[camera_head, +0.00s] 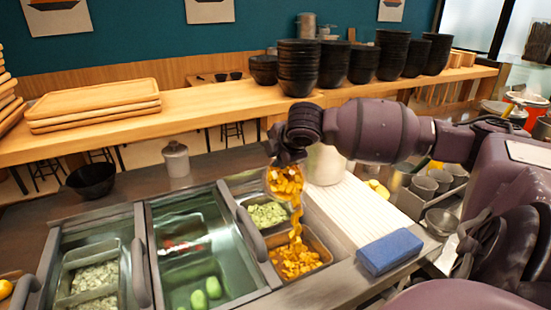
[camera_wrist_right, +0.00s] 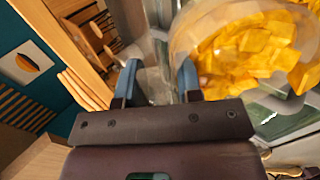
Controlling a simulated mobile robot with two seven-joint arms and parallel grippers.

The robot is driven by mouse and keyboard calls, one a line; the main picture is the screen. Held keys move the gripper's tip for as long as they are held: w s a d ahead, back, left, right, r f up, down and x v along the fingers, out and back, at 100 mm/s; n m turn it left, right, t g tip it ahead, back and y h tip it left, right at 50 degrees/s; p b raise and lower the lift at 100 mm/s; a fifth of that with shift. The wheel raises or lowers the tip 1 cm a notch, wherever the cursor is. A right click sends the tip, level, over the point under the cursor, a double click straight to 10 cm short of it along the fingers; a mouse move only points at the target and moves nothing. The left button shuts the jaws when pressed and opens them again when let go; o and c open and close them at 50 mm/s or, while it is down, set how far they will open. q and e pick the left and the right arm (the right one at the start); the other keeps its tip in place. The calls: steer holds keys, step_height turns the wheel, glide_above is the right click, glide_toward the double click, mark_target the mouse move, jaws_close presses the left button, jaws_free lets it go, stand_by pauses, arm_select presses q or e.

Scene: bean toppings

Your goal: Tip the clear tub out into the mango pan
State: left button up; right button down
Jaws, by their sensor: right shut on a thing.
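My right gripper (camera_head: 283,158) is shut on the clear tub (camera_head: 272,182) and holds it tilted above the pans. Orange mango chunks fall from the tub in a stream into the mango pan (camera_head: 328,262), where a heap of mango (camera_head: 296,260) lies. In the right wrist view the tub (camera_wrist_right: 185,38) is beside the blue-padded fingers (camera_wrist_right: 156,82), with many mango chunks (camera_wrist_right: 250,50) still in it. The exact grip on the tub is partly hidden in the head view. My left gripper is not in view.
A pan of chopped green topping (camera_head: 268,214) sits just behind the mango pan. Other topping pans (camera_head: 95,278) are to the left. Black bowls (camera_head: 298,66) and wooden trays (camera_head: 95,104) stand on the shelf behind.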

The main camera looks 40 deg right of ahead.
steer(key=shift+s+a+t, duration=0.1)
steer(key=shift+s+t, duration=0.2)
steer(key=shift+s, duration=0.05)
steer(key=shift+s+a+r+t+p, duration=0.1)
steer(key=shift+s+t+p, duration=0.2)
steer(key=shift+s+t, duration=0.1)
steer(key=shift+s+a+t+h, duration=0.1)
steer(key=shift+s+t+h, duration=0.2)
steer(key=shift+s+t, duration=0.25)
steer(key=shift+s+a+t, duration=0.2)
steer(key=shift+s+t, duration=0.3)
steer(key=shift+t, duration=0.25)
steer(key=shift+s+a+f+t+h+b, duration=0.2)
steer(key=shift+s+t+h+b, duration=0.1)
steer(key=shift+s+t, duration=0.25)
steer(key=shift+s+a+f+t+h+b, duration=0.1)
steer(key=shift+s+f+t+h+b, duration=0.15)
steer(key=shift+s+t, duration=0.3)
steer(key=shift+s+a+f+t+b, duration=0.15)
steer(key=shift+s+a+t+b, duration=0.05)
steer(key=shift+s+t+b, duration=0.5)
steer(key=shift+s+a+f+t+h+b, duration=0.1)
steer(key=shift+s+t+h+b, duration=0.2)
steer(key=shift+s, duration=0.25)
steer(key=shift+s+a+f+t+b, duration=0.1)
steer(key=shift+s+a+t+b, duration=0.1)
steer(key=shift+s+t+b, duration=0.65)
steer(key=shift+s+a+t+h+b, duration=0.15)
steer(key=shift+s+t+h+b, duration=0.15)
steer(key=shift+s+t, duration=0.2)
